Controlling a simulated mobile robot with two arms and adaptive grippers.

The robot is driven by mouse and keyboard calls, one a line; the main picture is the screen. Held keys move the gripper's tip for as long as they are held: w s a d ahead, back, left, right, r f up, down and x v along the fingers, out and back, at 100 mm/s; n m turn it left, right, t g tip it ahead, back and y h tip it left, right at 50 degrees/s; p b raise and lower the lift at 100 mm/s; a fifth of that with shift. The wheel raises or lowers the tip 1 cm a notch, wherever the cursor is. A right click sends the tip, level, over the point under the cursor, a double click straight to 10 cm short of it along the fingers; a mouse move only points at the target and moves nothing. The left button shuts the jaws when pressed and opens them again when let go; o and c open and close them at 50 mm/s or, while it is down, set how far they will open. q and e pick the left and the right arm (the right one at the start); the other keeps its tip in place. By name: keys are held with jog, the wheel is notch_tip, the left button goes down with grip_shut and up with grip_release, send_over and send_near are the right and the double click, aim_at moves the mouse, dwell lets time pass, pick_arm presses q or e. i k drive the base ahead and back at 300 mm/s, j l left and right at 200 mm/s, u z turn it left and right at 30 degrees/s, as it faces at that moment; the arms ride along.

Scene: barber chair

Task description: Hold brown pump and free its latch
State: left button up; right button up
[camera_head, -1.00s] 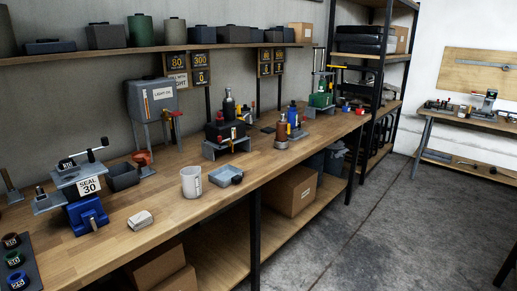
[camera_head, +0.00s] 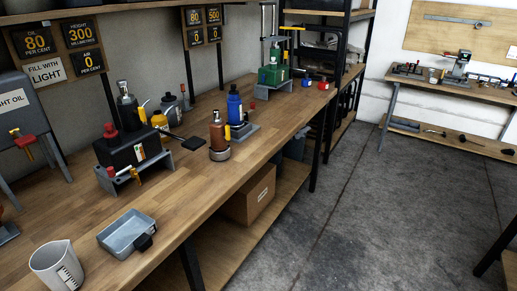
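Neither of my grippers is in view.
A black unit with a red knob (camera_head: 119,148) sits on a grey stand to the left. A grey tray (camera_head: 127,232) and a measuring jug (camera_head: 57,266) are at the near left. A green device (camera_head: 272,74) stands farther back. Open concrete floor (camera_head: 390,220) lies right of the bench.

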aim_at(227, 137)
jog(key=i+l+u, duration=0.15)
jog(key=i+u, duration=0.15)
jog(key=i, duration=0.25)
jog(key=i+l+u, duration=0.3)
jog(key=i, duration=0.2)
